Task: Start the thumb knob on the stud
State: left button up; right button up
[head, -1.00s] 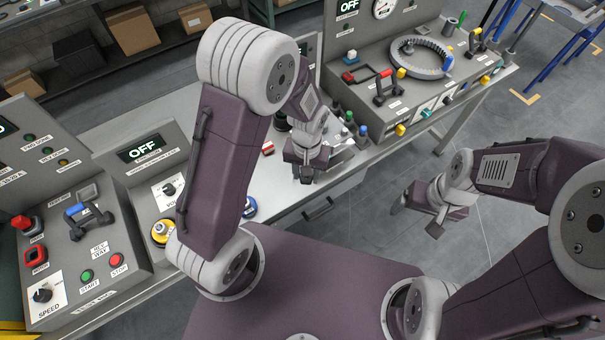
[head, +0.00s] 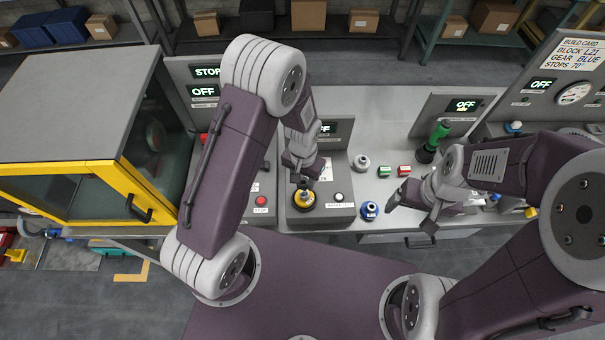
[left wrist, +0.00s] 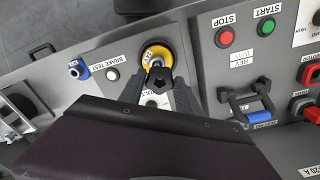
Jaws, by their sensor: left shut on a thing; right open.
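My left gripper (head: 303,182) is shut on a small dark knob, which shows between the fingertips in the left wrist view (left wrist: 157,84); it looks like the thumb knob. The gripper points down over a yellow-rimmed round part (head: 301,203) on a grey console. That yellow part (left wrist: 157,54) also shows just beyond the fingertips in the left wrist view. I cannot tell whether the knob touches it. The stud is not clearly visible; the knob and fingers may hide it. My right gripper (head: 412,212) is open and empty, to the right near the bench's front edge.
A blue round part (head: 370,211) sits right of the console. A silver round piece (head: 361,163), a red block (head: 404,171) and a green block (head: 384,171) lie behind. A yellow-framed cabinet (head: 90,183) stands left. The bench (head: 375,110) is clear at the back.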

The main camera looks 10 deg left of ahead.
aim_at(305, 187)
pick_arm(q)
jog(key=shift+s+a+r+p, duration=0.1)
jog(key=shift+s+r+p, duration=0.2)
jog(key=shift+r, duration=0.35)
jog(key=shift+d+r, duration=0.1)
jog(key=shift+d, duration=0.1)
jog(key=shift+w+d, duration=0.1)
jog(key=shift+d, duration=0.3)
jog(key=f+b, duration=0.2)
jog(key=f, duration=0.1)
jog(key=shift+a, duration=0.3)
jog(key=shift+f+b, duration=0.2)
jog(key=shift+b, duration=0.15)
jog(key=shift+r+n, duration=0.15)
jog(key=shift+n, duration=1.05)
jog(key=n, duration=0.3)
jog(key=shift+d+n, duration=0.2)
jog(key=shift+n, duration=0.1)
jog(key=n, duration=0.4)
jog(key=shift+r, duration=0.2)
jog(key=n, duration=0.3)
jog(key=shift+a, duration=0.1)
jog(key=shift+f+n, duration=0.1)
jog(key=shift+n, duration=0.8)
pick_arm(e)
jog(key=shift+d+f, duration=0.4)
jog(key=shift+d, duration=0.05)
